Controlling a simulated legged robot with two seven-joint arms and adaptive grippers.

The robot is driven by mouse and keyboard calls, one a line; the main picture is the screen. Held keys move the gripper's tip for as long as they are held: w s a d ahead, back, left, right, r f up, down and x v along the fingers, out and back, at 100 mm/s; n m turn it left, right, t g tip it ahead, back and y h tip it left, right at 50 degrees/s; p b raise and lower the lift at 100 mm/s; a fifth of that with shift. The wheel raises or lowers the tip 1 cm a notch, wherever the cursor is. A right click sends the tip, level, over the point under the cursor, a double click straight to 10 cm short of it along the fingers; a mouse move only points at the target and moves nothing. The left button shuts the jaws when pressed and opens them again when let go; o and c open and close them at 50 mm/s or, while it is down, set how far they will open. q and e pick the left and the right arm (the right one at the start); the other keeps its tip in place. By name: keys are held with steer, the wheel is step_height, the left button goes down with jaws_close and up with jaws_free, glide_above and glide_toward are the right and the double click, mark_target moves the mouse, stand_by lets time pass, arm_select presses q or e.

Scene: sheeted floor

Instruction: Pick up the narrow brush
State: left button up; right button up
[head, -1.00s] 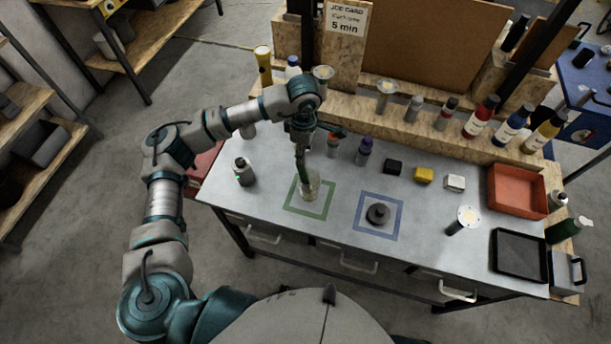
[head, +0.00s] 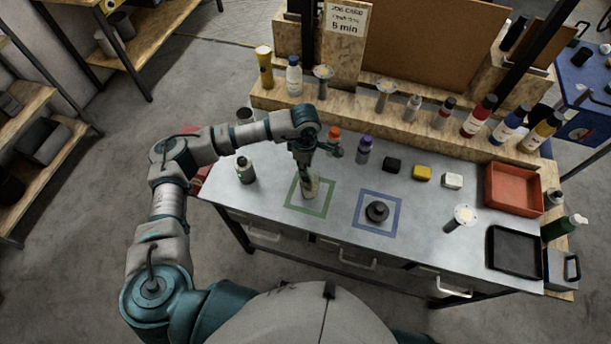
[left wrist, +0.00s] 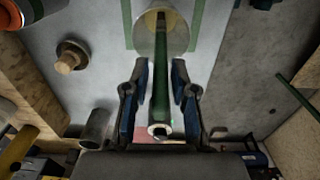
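The brush shows as a green handle (left wrist: 161,85) with a pale, round end in the left wrist view. It stands in a clear cup (left wrist: 160,32), which sits in the green square (head: 291,203) on the bench; the cup also shows in the head view (head: 312,189). The brush's lower end is hard to make out. My left gripper (left wrist: 159,88) is open, one finger on each side of the handle, with a visible gap on both sides. In the head view my left gripper (head: 305,163) is above the cup and hides most of the handle. My right gripper is out of view.
A grey bottle (head: 245,170) stands left of the cup, an orange-capped bottle (head: 334,134) and a purple-capped one (head: 363,151) behind it. A dark round piece (head: 377,211) sits in the blue square. Several small blocks, a red tray (head: 514,190) and a black tray (head: 516,253) lie right.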

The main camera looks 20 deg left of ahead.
arm_select(q)
jaws_close()
steer(key=shift+a, duration=0.1)
